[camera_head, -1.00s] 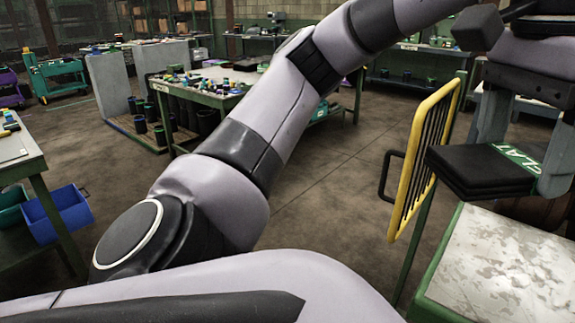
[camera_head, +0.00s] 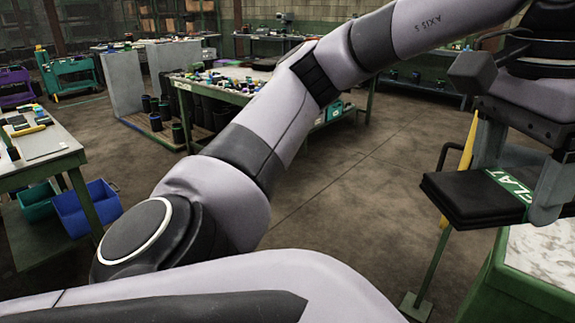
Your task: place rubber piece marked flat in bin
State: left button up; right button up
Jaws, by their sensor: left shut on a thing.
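My left gripper (camera_head: 518,190) is at the right edge, its arm crossing the view. It is shut on a black, flat, layered rubber piece (camera_head: 458,200). A green band on the piece carries white letters, partly hidden by a finger, that end in "LAT". The piece is held about level in the air, apart from the table below it. A blue bin (camera_head: 88,210) and a teal bin (camera_head: 37,203) sit low at the far left, under a table. I cannot tell which bin the task means. My right gripper is out of view.
A green-edged table (camera_head: 540,262) stands at the lower right. The left table (camera_head: 60,150) holds small items. A cluttered workbench (camera_head: 235,97) stands behind my arm. The middle floor is clear.

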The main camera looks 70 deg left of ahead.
pick_arm(q)
notch_tip(320, 180, down, 42)
jog(key=w+d+n, duration=0.1)
jog(key=d+n, duration=0.1)
jog(key=shift+w+r, duration=0.25)
jog(key=shift+w, duration=0.05)
jog(key=shift+d, duration=0.1)
jog(key=shift+n, duration=0.3)
